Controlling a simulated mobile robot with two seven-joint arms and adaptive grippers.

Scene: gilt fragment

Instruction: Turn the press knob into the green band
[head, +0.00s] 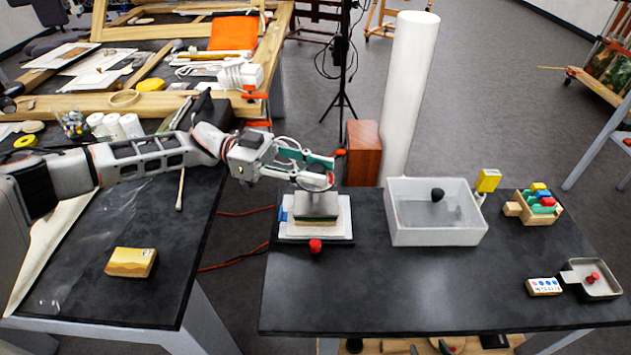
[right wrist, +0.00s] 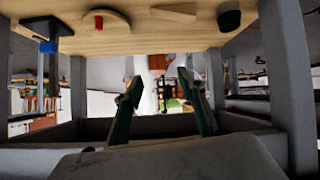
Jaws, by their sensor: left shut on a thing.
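The press (head: 316,222) stands at the left end of the dark right-hand table, with a pale base plate and a grey block on top. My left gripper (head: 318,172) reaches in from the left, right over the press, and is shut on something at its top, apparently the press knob. The knob is mostly hidden by the fingers. A small red ball (head: 316,246) is at the press's front edge. No green band can be made out at this size. My right gripper (right wrist: 158,88) shows only in the right wrist view, with its fingers apart and nothing between them.
A grey bin (head: 437,236) with a black object stands right of the press. Farther right are a wooden block tray (head: 533,207), a small labelled box (head: 543,287) and a metal pan (head: 591,278). The right table's front middle is clear.

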